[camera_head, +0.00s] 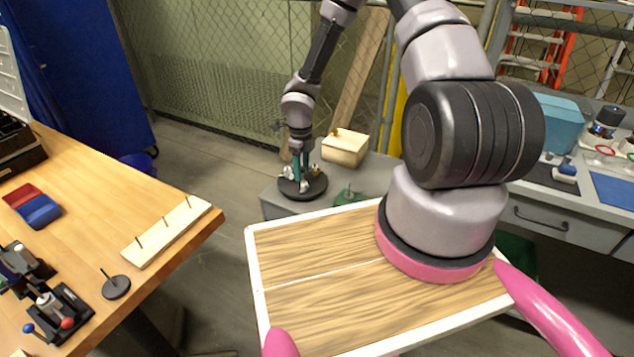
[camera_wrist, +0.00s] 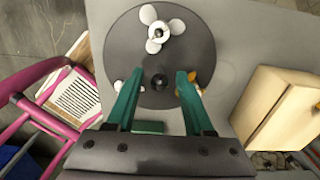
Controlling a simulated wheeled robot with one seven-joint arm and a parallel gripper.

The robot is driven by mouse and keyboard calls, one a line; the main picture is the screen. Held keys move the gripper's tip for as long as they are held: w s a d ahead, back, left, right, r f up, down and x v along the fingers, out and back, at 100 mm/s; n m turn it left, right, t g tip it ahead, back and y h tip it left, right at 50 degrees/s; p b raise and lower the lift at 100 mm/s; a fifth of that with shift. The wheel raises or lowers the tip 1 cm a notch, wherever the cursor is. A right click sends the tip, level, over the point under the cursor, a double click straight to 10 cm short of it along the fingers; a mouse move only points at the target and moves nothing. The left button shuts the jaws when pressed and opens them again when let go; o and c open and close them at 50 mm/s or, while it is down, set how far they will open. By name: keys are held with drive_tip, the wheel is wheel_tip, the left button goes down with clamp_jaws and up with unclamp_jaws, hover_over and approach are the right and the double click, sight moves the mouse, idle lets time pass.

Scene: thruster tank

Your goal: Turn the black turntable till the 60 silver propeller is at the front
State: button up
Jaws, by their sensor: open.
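The black turntable (camera_wrist: 195,45) is a round disc on a grey bench; it also shows in the head view (camera_head: 316,193). A silver propeller (camera_wrist: 154,38) lies at its top edge in the wrist view. Another silver propeller (camera_wrist: 118,86) and a brass-coloured one (camera_wrist: 198,90) are partly hidden behind my fingers. No size marks are readable, so I cannot tell which is the 60. My gripper (camera_wrist: 158,74) is open over the disc, its teal fingers either side of the dark centre knob (camera_wrist: 158,82). I cannot tell whether they touch anything. It shows small in the head view (camera_head: 300,175).
A cream box (camera_head: 345,151) stands beside the turntable, close to the right of my gripper in the wrist view (camera_wrist: 282,110). A green item (camera_head: 347,196) sits in front of the box. A wire fence (camera_head: 220,70) rises behind. A wooden workbench (camera_head: 85,185) is at left.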

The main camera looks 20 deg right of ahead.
drive_tip(key=shift+r, duration=4.25)
